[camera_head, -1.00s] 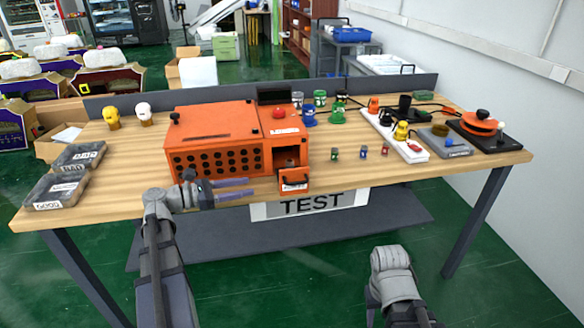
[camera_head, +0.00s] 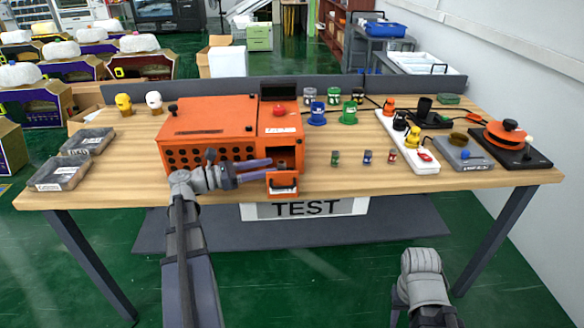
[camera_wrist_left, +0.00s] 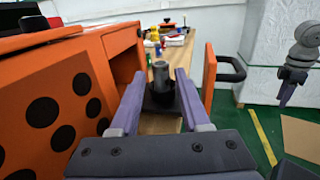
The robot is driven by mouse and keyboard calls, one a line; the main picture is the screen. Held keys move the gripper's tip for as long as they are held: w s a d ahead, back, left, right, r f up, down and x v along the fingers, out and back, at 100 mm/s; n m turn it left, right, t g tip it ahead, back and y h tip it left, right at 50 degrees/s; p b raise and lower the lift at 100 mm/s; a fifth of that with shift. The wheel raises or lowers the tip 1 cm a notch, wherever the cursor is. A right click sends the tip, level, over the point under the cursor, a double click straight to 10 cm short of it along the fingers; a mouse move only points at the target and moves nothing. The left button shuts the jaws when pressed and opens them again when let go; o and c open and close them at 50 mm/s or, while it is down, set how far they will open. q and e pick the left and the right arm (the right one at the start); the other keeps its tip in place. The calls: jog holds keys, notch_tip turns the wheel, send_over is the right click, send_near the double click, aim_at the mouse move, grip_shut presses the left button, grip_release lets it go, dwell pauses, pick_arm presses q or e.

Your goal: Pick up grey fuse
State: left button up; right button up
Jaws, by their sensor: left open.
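A grey cylinder (camera_wrist_left: 161,73), which looks like the grey fuse, stands upright in a black holder at the open drawer (camera_wrist_left: 210,78) of the orange machine in the left wrist view. My left gripper (camera_wrist_left: 160,82) is open, with its two purple fingers on either side of the line to the cylinder. I cannot tell whether they touch it. In the head view my left gripper (camera_head: 270,169) points right along the machine's front, by the open drawer (camera_head: 283,183). The fuse is hard to make out there.
The orange machine (camera_head: 207,122) stands close behind my left gripper. Small green (camera_head: 335,158), blue (camera_head: 367,157) and red (camera_head: 392,156) pieces stand to the right. A white power strip (camera_head: 408,142) lies farther right. Two grey boxes (camera_head: 60,172) are at the left.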

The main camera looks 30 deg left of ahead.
pick_arm(q)
jog(key=shift+w+d, duration=0.2)
jog(key=shift+w, duration=0.05)
jog(key=shift+d, duration=0.1)
jog(key=shift+x, duration=3.8)
jog(key=shift+r, duration=0.15)
jog(key=shift+c, duration=0.2)
grip_shut()
